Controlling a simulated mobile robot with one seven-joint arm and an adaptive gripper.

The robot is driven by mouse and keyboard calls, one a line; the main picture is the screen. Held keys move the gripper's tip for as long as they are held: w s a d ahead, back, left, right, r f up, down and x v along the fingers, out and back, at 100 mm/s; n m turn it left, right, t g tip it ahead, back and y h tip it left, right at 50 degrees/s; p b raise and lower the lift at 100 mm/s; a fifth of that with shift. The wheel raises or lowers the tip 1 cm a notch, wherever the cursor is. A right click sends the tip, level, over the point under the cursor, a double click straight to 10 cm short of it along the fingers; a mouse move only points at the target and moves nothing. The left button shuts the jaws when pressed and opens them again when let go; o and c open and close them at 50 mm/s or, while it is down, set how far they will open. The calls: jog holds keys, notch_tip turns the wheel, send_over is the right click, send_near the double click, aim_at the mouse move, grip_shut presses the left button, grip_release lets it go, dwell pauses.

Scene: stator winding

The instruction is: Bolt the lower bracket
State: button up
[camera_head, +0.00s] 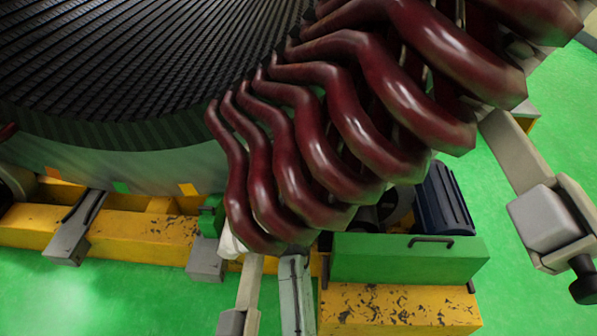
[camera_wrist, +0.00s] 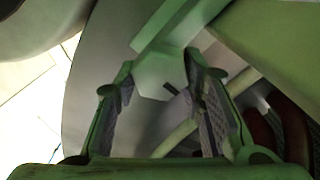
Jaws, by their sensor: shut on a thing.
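In the wrist view, my gripper (camera_wrist: 160,72) has its two padded fingers on either side of a pale hexagonal piece (camera_wrist: 160,78), which looks like a bolt head. It is shut on this piece. A greenish bar (camera_wrist: 180,25) runs up and right from the hexagonal piece; I cannot tell whether they are joined. In the head view, my gripper cannot be made out. Grey brackets (camera_head: 75,232) sit along the yellow base (camera_head: 140,232) below the stator (camera_head: 130,165). I cannot tell which one is the lower bracket.
Dark red coils (camera_head: 325,150) hang over the centre of the head view. A green box (camera_head: 408,262) with a handle stands on a yellow block (camera_head: 398,310). A grey arm-like fixture with a black knob (camera_head: 583,280) is at right.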

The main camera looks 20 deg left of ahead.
jog(key=o, duration=1.1)
jog(key=shift+o, duration=0.2)
jog(key=shift+s, duration=0.1)
jog(key=v, duration=0.7)
jog(key=shift+s+d, duration=0.1)
jog(key=shift+s, duration=0.05)
